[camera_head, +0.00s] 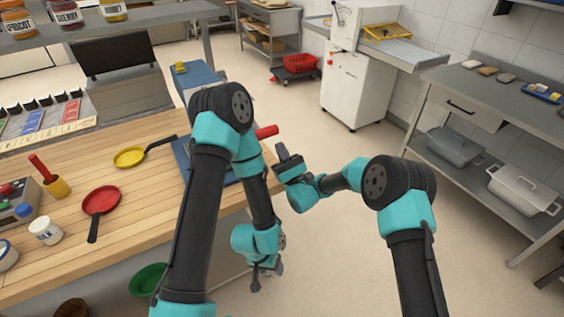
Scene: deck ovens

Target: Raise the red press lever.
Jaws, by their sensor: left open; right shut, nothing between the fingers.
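The red press lever (266,131) shows as a short red bar at the right edge of the wooden worktop, just right of my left arm, which hides its other end. A blue body with a yellow part on top (181,67) rises behind that arm, and a dark blue plate (184,160) lies on the worktop; whether they join the lever is hidden. My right gripper (282,154) is shut and empty, just below and right of the lever, apart from it in the picture. My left gripper (264,280) is open and empty, low beside the worktop's front side.
On the wooden worktop (134,203) are a yellow pan (130,157), a red pan (101,201), a white cup (45,231) and a yellow pot with a red handle (57,187). A green bowl (149,279) is below. Open floor lies right, before a white machine (352,88).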

